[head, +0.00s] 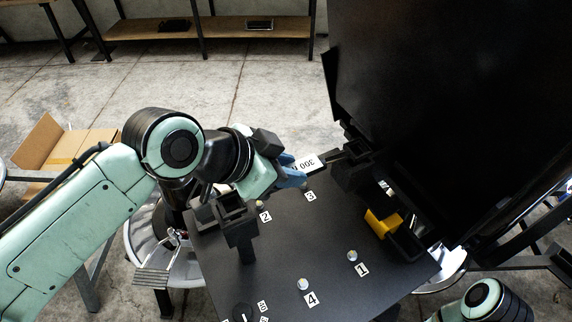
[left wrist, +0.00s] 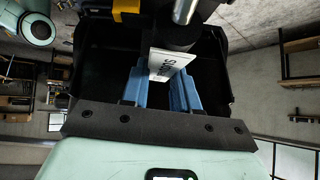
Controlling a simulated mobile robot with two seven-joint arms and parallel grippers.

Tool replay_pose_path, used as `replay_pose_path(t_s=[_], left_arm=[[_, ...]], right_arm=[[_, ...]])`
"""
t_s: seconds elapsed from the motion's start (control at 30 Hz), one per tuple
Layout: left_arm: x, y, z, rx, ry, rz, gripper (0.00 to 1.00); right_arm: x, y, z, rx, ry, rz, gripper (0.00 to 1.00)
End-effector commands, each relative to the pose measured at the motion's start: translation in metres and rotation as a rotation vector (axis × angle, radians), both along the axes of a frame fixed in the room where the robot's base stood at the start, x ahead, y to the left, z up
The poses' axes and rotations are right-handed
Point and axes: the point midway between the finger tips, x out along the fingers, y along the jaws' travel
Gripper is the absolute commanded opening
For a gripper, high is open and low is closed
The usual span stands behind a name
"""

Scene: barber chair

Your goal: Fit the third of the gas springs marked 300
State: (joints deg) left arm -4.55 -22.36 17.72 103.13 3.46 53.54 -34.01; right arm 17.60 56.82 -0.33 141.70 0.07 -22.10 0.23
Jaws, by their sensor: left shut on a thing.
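My left gripper (head: 296,178) has blue fingers shut on a dark gas spring (head: 326,160) with a white label reading 300. It holds the spring above the black plate, close to the stud marked 3 (head: 308,186). The spring's far end reaches the black bracket at the hinge of the large black panel; I cannot tell whether it is seated. In the left wrist view the labelled gas spring (left wrist: 172,64) lies between the blue fingers (left wrist: 159,90), with a bright metal rod beyond. My right gripper is out of view.
The black plate (head: 285,248) carries studs marked 1 (head: 352,256), 2 (head: 260,204) and 4 (head: 303,284). A black bracket (head: 236,226) stands at its left. A yellow part (head: 382,223) sits at its right edge. The large black panel (head: 450,110) rises at right. An open cardboard box (head: 75,145) is at left.

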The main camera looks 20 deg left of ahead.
Motion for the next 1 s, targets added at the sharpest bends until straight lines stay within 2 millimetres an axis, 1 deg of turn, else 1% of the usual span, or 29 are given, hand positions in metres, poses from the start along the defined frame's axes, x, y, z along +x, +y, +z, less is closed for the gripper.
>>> replay_pose_path(t_s=[0.23,1.0], left_arm=[[-0.0001,-0.0007,0.0017,-0.060,0.057,0.000,0.00],[0.0019,0.0015,0.0013,-0.059,0.056,0.000,0.00]], right_arm=[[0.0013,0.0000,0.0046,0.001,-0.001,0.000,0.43],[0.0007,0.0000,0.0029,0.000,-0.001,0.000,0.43]])
